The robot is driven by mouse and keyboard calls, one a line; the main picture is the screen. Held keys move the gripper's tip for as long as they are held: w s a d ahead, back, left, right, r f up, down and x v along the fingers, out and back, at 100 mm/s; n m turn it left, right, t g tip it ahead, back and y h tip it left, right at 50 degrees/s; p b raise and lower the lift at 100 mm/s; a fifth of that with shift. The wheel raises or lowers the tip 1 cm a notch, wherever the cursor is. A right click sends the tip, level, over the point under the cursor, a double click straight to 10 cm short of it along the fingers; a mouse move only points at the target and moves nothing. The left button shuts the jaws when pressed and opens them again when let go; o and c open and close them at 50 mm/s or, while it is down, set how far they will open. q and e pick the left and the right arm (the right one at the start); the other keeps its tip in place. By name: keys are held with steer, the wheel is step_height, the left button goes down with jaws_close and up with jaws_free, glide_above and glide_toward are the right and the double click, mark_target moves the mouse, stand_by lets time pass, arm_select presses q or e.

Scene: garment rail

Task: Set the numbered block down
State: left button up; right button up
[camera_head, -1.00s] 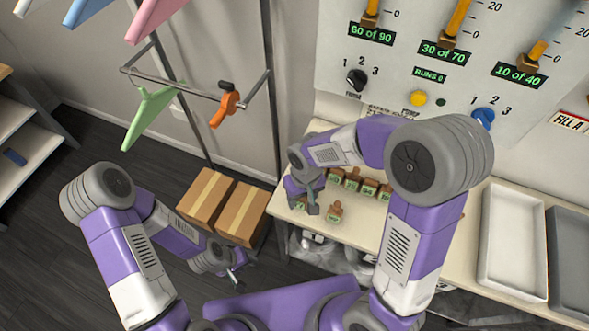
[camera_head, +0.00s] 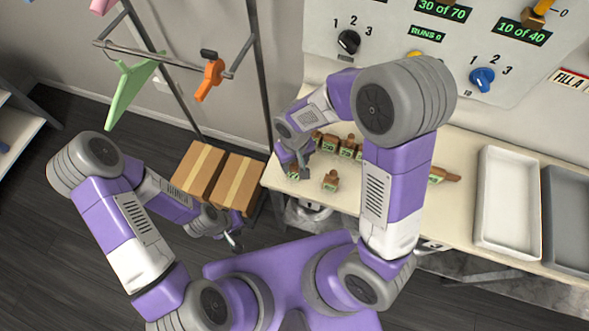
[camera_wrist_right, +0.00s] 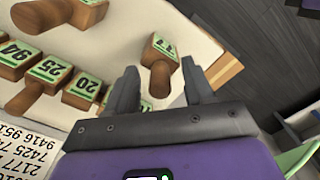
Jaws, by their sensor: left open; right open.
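A wooden block with a green number label and a peg-like handle (camera_wrist_right: 160,76) stands on the bench between and just beyond the fingertips of my right gripper (camera_wrist_right: 160,72). Its number is tilted and hard to read. In the head view this block (camera_head: 293,173) is partly hidden beside my right gripper (camera_head: 304,172), near the bench's left end. The right fingers are apart, with a gap on both sides of the handle. My left gripper (camera_head: 233,239) is open and empty, low by the cardboard boxes.
Another block (camera_head: 331,181) stands alone on the bench (camera_head: 400,160). Several more stand in a row behind; the wrist view shows ones marked 94 (camera_wrist_right: 15,55), 25 (camera_wrist_right: 48,70) and 20 (camera_wrist_right: 85,90). White (camera_head: 508,205) and grey trays are at right. Cardboard boxes (camera_head: 236,183) stand left of the bench.

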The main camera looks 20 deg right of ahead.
steer(key=shift+c, duration=0.5)
jaws_close()
steer(key=shift+r, duration=0.15)
